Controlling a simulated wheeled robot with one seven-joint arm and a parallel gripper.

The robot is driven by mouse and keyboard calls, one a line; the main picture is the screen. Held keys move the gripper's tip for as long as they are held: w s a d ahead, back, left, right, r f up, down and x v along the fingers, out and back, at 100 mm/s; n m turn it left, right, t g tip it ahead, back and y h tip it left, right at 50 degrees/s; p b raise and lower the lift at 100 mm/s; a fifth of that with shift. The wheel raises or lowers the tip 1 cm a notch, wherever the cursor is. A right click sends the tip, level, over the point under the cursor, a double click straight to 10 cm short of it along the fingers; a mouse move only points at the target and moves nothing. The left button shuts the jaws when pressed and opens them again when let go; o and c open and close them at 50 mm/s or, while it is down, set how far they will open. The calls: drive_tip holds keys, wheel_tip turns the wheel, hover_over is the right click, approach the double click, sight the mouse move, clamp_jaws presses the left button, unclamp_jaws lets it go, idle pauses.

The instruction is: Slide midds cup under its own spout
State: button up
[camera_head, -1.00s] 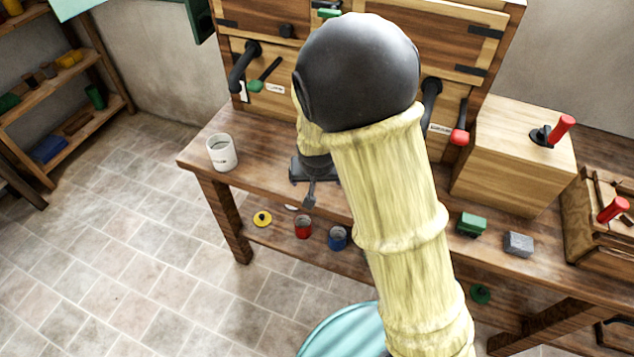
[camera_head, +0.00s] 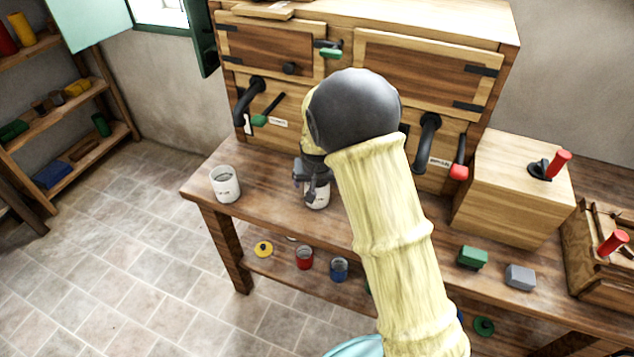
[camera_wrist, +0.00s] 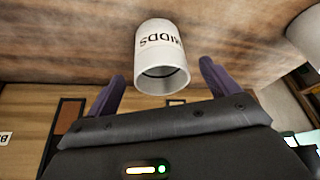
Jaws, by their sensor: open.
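The midds cup (camera_wrist: 160,48) is white with "MIDDS" on its side, its open mouth facing my gripper in the wrist view. In the head view the cup (camera_head: 317,198) stands on the bench, partly hidden by my gripper (camera_head: 311,190). In the wrist view my gripper (camera_wrist: 162,72) is open, its fingers either side of the cup's mouth with gaps between. A black spout (camera_head: 246,103) with a green lever is on the left of the cabinet. Another black spout (camera_head: 427,135) with a red lever is on the right. Their label text is too small to read.
A second white cup (camera_head: 225,184) stands near the bench's left end. A wooden box (camera_head: 505,200), a green block (camera_head: 473,257) and a grey block (camera_head: 519,277) are to the right. Bare bench (camera_head: 262,185) lies between the two cups.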

drive_tip(key=w+f, duration=0.3)
drive_tip(key=shift+a+f, duration=0.1)
drive_tip(key=shift+f, duration=0.1)
drive_tip(key=shift+w+f, duration=0.25)
drive_tip(key=shift+f, duration=0.35)
